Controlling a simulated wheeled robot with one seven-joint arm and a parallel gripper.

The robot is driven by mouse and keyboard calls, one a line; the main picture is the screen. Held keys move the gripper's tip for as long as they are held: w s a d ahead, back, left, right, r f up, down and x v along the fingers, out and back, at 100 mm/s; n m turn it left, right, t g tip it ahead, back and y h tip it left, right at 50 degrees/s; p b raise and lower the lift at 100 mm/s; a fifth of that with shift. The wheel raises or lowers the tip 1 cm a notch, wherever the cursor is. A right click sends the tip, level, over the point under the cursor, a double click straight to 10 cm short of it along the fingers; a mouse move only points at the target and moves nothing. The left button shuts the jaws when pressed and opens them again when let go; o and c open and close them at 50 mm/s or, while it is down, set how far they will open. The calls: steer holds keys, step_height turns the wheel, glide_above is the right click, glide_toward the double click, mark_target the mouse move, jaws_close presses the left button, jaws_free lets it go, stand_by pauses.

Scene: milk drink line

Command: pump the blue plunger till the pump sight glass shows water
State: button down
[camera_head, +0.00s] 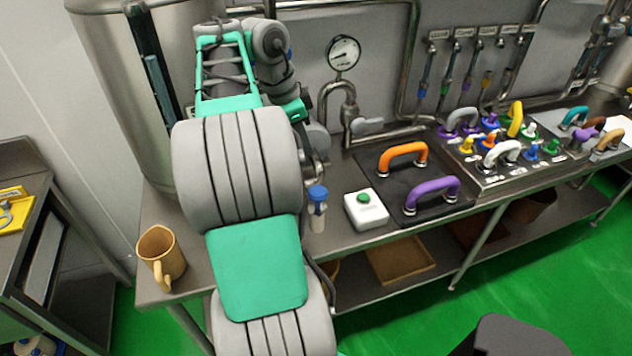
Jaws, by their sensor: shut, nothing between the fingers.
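The blue plunger (317,193) stands upright on a small pale body (317,222) near the front edge of the steel bench, left of a white box with a green button. My gripper (317,176) points down just above the blue plunger, partly hidden by my arm. Its fingers look shut and empty. I cannot tell whether they touch the plunger's top. I cannot make out the pump sight glass or any water in it.
The white box (366,210) and a black mat with orange (402,156) and purple (432,194) handles lie to the right. A tan mug (161,257) stands at the left bench corner. A pipe with a grey-handled valve (366,126) and a gauge (344,53) are behind.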

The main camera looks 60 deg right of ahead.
steer(key=b, duration=0.4)
glide_toward(315, 192)
steer(key=f, duration=0.1)
steer(key=s+d+f, duration=0.1)
steer(key=f, duration=0.1)
steer(key=s+d+f, duration=0.1)
steer(key=f, duration=0.1)
steer(key=shift+d, duration=0.15)
steer(key=shift+f, duration=0.65)
steer(key=shift+f, duration=0.1)
step_height(315, 192, down, 4)
steer(key=b, duration=0.3)
steer(key=shift+b, duration=0.35)
